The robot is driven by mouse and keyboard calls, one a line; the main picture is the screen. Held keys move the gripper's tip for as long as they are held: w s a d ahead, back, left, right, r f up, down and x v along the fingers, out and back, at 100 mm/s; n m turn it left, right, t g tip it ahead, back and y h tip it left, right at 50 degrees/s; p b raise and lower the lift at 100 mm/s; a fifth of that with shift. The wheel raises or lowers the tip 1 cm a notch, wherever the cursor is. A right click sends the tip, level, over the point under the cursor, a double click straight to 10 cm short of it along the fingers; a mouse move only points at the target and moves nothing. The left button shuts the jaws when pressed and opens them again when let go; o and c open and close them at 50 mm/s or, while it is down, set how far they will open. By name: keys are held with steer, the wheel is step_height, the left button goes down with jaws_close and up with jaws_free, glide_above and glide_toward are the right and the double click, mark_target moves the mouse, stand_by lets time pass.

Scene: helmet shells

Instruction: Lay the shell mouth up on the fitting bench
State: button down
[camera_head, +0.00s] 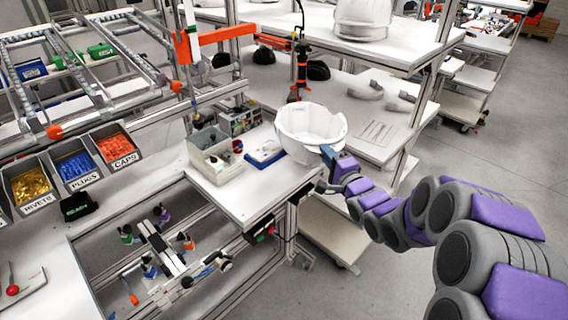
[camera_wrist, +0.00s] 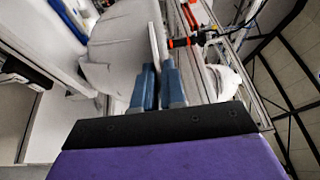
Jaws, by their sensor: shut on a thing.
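The white helmet shell (camera_head: 308,130) is at the right end of the white fitting bench (camera_head: 245,200) in the head view. Its open mouth faces up, with the hollow inside showing. My gripper (camera_head: 328,154) comes from the right and its blue fingers are shut on the shell's near right rim. In the wrist view the two blue fingers (camera_wrist: 158,84) pinch the edge of the pale shell (camera_wrist: 115,45). The shell's underside is hidden, so I cannot tell whether it touches the bench top.
A grey bin (camera_head: 214,158) and a blue tray (camera_head: 264,154) stand on the bench left of the shell. An orange-jointed tool arm (camera_head: 300,65) stands behind. Another white shell (camera_head: 362,20) sits on the back shelf. Labelled part bins (camera_head: 75,168) are at left.

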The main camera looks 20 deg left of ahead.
steer(key=s+a+f+n+g+y+p, duration=0.1)
steer(key=s+a+n+g+y, duration=0.3)
steer(key=s+a, duration=0.4)
steer(key=shift+s+a+f+g+p, duration=0.2)
steer(key=shift+a+g+p, duration=0.45)
steer(key=shift+p, duration=0.25)
step_height(320, 180, down, 9)
steer(key=p, duration=0.1)
steer(key=shift+a, duration=0.4)
steer(key=shift+d, duration=0.2)
steer(key=c, duration=1.4)
jaws_free()
steer(key=shift+o, duration=1.4)
steer(key=shift+a, duration=0.1)
